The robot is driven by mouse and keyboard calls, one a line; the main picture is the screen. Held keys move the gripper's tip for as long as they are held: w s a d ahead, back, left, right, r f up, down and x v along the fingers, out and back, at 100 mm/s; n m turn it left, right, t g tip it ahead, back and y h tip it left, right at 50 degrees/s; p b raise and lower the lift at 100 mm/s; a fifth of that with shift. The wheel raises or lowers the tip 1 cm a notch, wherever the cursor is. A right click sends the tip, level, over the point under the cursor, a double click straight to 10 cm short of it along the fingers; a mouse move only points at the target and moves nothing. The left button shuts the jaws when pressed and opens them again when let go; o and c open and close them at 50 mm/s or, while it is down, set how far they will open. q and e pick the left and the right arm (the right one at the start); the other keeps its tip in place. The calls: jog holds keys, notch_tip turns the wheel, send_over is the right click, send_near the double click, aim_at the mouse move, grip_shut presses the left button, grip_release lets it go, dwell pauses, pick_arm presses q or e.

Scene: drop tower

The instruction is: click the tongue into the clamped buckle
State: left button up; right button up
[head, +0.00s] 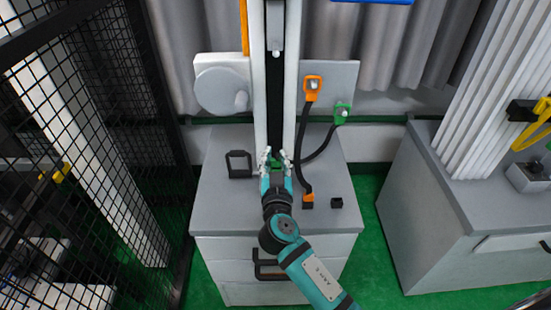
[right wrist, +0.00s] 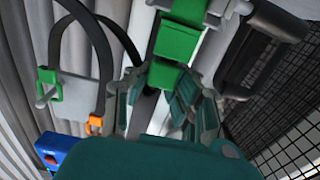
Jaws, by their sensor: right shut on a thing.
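My right gripper (head: 276,157) is at the foot of the tower and is shut on a green part. In the right wrist view this green piece (right wrist: 165,75) sits between the fingertips. A larger green block (right wrist: 180,40) lies just beyond it, in line. They look touching or very close; I cannot tell whether they are joined, nor clearly which is tongue or buckle. A black strap (head: 323,145) runs from a green fitting (head: 342,112) on the back panel towards my gripper. My left gripper is not in view.
An orange fitting (head: 313,84) hangs on the panel, its strap leading to an orange block (head: 308,200) on the cabinet (head: 225,205). A small black block (head: 337,203) lies right of it. A black frame (head: 240,164) stands left. White tower rails (head: 259,80) rise behind my gripper.

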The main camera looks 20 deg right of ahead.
jog(key=shift+f+b, duration=0.25)
jog(key=shift+b, duration=0.1)
jog(key=o, duration=0.8)
jog(key=shift+o, duration=0.2)
jog(key=shift+s, duration=0.1)
jog(key=v, duration=1.2)
jog(key=shift+r, duration=0.15)
